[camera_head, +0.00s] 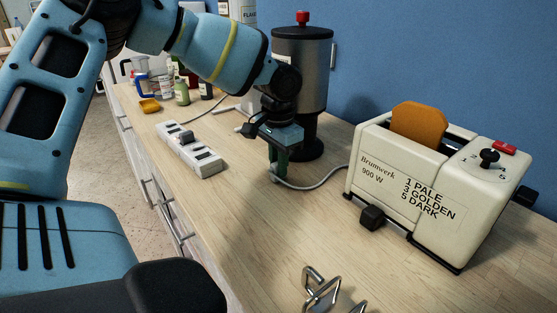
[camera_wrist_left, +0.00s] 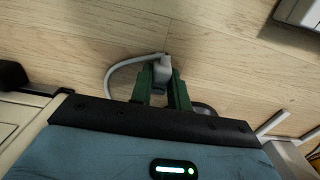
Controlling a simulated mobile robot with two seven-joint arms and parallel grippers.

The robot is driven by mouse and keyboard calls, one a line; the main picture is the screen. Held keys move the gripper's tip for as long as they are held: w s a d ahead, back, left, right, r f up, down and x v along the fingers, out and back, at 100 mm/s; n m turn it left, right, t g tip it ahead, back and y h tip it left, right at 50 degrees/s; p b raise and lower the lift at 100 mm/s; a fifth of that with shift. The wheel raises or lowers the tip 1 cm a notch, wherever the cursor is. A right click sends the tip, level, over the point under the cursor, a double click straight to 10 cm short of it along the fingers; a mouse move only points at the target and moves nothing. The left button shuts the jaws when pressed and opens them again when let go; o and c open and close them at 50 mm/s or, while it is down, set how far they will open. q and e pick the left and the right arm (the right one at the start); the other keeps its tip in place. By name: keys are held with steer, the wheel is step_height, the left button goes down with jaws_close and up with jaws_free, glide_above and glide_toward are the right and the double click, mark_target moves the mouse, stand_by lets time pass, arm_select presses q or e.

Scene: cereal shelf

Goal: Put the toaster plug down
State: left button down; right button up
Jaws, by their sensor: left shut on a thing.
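The grey toaster plug (camera_wrist_left: 161,72) is between the green fingers of my left gripper (camera_wrist_left: 162,88) in the left wrist view. In the head view my left gripper (camera_head: 278,165) points down, shut on the plug, close over the counter; whether the plug touches the wood is unclear. The fingers mostly hide the plug there. Its grey cord (camera_head: 318,184) runs right along the counter to the cream toaster (camera_head: 430,225), which holds a brown slice of bread (camera_head: 419,124). My right gripper does not show.
A white power strip (camera_head: 203,160) lies left of my left gripper, with a dark plug (camera_head: 186,138) in it. A metal urn (camera_head: 300,65) stands behind the gripper. Bottles and jars crowd the back left. The counter (camera_head: 245,225) before the gripper is bare.

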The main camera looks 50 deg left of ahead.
arm_select(q)
steer(key=shift+f, duration=0.1)
steer(key=shift+f, duration=0.1)
steer(key=c, duration=1.3)
jaws_free()
steer(key=shift+c, duration=0.2)
step_height(320, 180, up, 12)
steer(key=shift+r+p, duration=0.25)
steer(key=shift+p, duration=0.1)
